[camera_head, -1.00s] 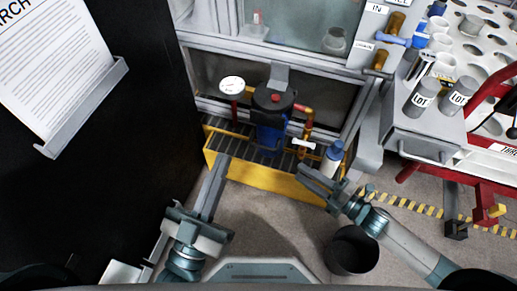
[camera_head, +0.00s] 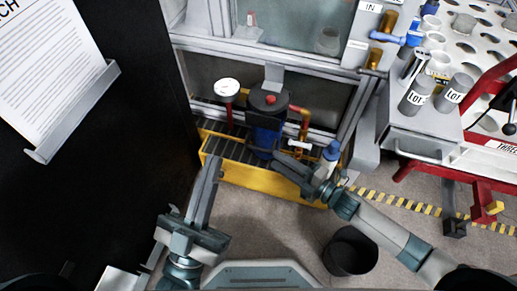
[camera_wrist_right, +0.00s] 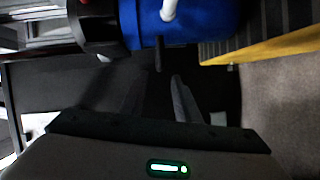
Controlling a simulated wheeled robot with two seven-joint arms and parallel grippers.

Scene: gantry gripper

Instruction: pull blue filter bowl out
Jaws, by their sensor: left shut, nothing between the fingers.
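The blue filter bowl (camera_head: 266,138) hangs upright under a black filter head with a red knob, above the yellow-edged grated tray. My right gripper (camera_head: 268,153) reaches in from the right, its fingertips close to the bowl's lower part; contact cannot be told. In the right wrist view the bowl (camera_wrist_right: 195,22) is at the top, beyond the fingers (camera_wrist_right: 160,78), which stand apart with nothing seen between them. My left gripper (camera_head: 212,160) is shut and empty, in front of the tray's left end.
The yellow tray edge (camera_head: 245,180) runs below the bowl. A round gauge (camera_head: 227,89) stands left and an orange-red pipe with a white-handled valve (camera_head: 301,144) right. A white bottle with a blue cap (camera_head: 329,157) is near my right wrist. A black bin (camera_head: 350,250) stands on the floor.

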